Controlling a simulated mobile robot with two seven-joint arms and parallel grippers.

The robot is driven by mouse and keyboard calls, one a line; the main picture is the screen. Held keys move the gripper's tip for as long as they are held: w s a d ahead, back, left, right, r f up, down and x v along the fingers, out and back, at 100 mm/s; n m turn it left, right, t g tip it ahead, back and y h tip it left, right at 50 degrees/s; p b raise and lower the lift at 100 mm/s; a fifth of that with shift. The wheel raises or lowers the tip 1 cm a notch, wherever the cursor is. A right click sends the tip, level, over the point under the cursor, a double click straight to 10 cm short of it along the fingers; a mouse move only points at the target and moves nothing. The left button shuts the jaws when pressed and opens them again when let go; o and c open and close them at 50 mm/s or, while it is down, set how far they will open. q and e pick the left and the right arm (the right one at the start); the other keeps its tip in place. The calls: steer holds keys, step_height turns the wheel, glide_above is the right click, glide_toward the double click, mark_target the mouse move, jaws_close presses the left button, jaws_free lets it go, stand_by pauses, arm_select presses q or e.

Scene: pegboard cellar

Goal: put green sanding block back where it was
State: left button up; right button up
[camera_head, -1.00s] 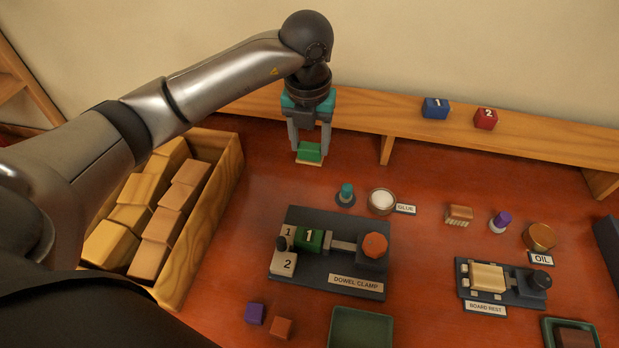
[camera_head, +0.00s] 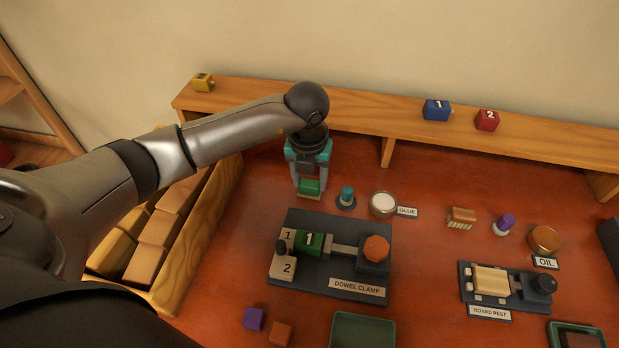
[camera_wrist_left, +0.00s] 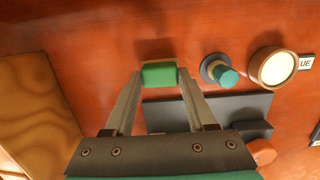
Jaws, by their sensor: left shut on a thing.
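The green sanding block (camera_head: 309,187) has a green top and a tan underside. My left gripper (camera_head: 309,188) is shut on it, behind the dowel clamp and left of the teal-topped peg on its dark round base (camera_head: 346,197). In the left wrist view the block (camera_wrist_left: 159,74) sits between the fingertips of the left gripper (camera_wrist_left: 160,78). A shadow shows beside it on the red-brown bench; I cannot tell whether the block touches the bench. My right gripper is not in view.
The dowel clamp (camera_head: 330,280), holding a green block marked 1, lies close in front. A glue pot (camera_head: 383,203) stands to the right. A wooden crate of blocks (camera_head: 205,235) is at left. A raised shelf (camera_head: 360,122) runs behind, carrying yellow, blue and red blocks.

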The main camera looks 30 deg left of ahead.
arm_select(q)
steer(key=shift+f, duration=0.15)
steer(key=o, duration=1.3)
steer(key=shift+r, duration=0.5)
steer(key=r, duration=0.3)
steer(key=s+r+p, duration=0.1)
steer(key=r, duration=0.7)
steer(key=shift+s+d+r+p, duration=0.15)
steer(key=shift+s+d+p, duration=0.05)
steer(key=shift+p, duration=0.1)
